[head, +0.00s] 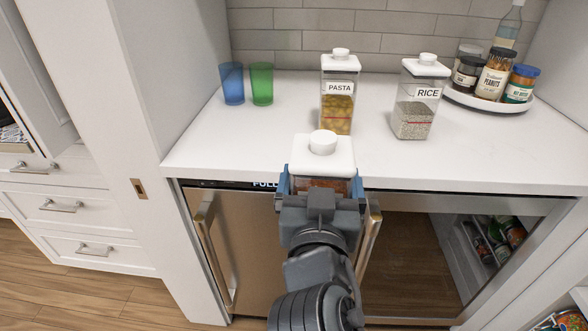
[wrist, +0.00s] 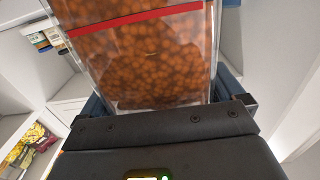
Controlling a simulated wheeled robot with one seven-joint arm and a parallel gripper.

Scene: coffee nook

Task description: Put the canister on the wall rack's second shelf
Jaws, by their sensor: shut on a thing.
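My gripper (head: 320,188) is shut on a clear canister with a white knobbed lid (head: 323,155). Its blue-padded fingers press the canister from both sides, in front of the counter edge. In the wrist view the canister (wrist: 150,60) fills the middle, with orange-brown pieces inside and a red line near the top of the picture. Most of its body is hidden by my gripper in the head view. I cannot identify the wall rack or its second shelf with certainty in either view.
A pasta canister (head: 338,95), a rice canister (head: 415,105), blue and green cups (head: 261,84) and a round tray (head: 490,104) of jars stand on the white counter (head: 250,138). Below, an open compartment (head: 410,270) has cans at its right side (head: 497,243).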

